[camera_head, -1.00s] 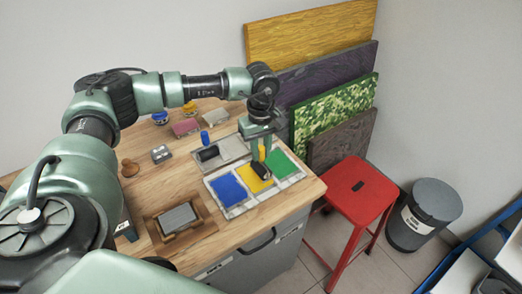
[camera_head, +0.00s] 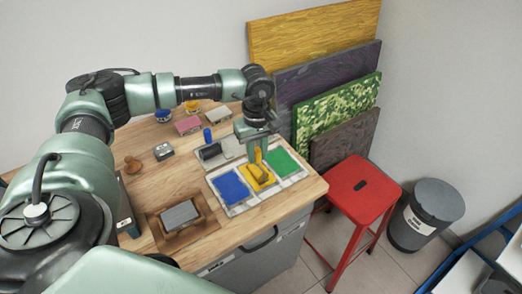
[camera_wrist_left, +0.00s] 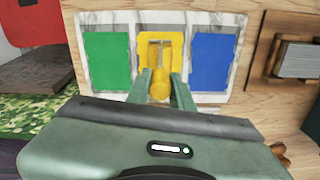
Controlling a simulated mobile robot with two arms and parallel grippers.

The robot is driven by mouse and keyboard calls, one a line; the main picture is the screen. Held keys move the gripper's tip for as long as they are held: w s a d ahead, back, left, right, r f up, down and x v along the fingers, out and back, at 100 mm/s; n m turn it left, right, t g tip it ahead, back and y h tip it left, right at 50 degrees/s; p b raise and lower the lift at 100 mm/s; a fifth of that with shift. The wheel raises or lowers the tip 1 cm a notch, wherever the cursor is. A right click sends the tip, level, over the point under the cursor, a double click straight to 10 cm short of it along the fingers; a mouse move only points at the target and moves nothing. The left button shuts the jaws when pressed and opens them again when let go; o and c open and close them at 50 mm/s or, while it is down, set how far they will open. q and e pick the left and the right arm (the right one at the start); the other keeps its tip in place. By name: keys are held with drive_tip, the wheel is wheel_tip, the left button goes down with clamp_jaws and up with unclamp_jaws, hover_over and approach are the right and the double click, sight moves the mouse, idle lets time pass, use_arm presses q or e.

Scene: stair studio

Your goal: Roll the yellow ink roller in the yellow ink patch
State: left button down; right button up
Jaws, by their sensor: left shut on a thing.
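My left gripper (camera_head: 257,143) points down over the yellow ink patch (camera_head: 267,186) and is shut on the yellow ink roller (camera_head: 258,157) by its handle. The roller's head is low over the patch and seems to touch it, though exact contact is hard to tell. In the left wrist view, the gripper (camera_wrist_left: 161,84) holds the rounded yellow handle (camera_wrist_left: 160,91) between its fingers, and the roller's frame lies over the yellow patch (camera_wrist_left: 176,55). My right gripper is not in view.
A blue patch (camera_head: 231,188) and a green patch (camera_head: 282,162) flank the yellow one on a pale slab. A blue-handled roller (camera_head: 207,135) stands behind on a grey tray. A wooden frame with a grey block (camera_head: 180,215) lies front left. A red stool (camera_head: 361,186) stands right of the bench.

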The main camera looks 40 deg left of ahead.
use_arm(q)
drive_tip(key=shift+s+a, duration=0.2)
drive_tip(key=shift+s, duration=0.35)
drive_tip(key=shift+s+a, duration=0.2)
drive_tip(key=shift+s, duration=0.35)
drive_tip(key=shift+w+d, duration=0.25)
drive_tip(key=shift+w, duration=0.35)
drive_tip(key=shift+w+d, duration=0.2)
drive_tip(key=shift+w, duration=0.35)
drive_tip(key=shift+w+d+b, duration=0.2)
drive_tip(key=shift+w+b, duration=0.15)
drive_tip(key=shift+w, duration=0.15)
drive_tip(key=shift+w+d+b, duration=0.2)
drive_tip(key=shift+w+b, duration=0.15)
drive_tip(key=shift+w, duration=0.15)
drive_tip(key=shift+s+a, duration=0.3)
drive_tip(key=shift+s, duration=0.4)
drive_tip(key=shift+s+a, duration=0.25)
drive_tip(key=shift+s, duration=0.45)
drive_tip(key=shift+s+a, duration=0.3)
drive_tip(key=shift+s, duration=0.4)
wheel_tip(320, 180, up, 7)
drive_tip(key=p, duration=0.4)
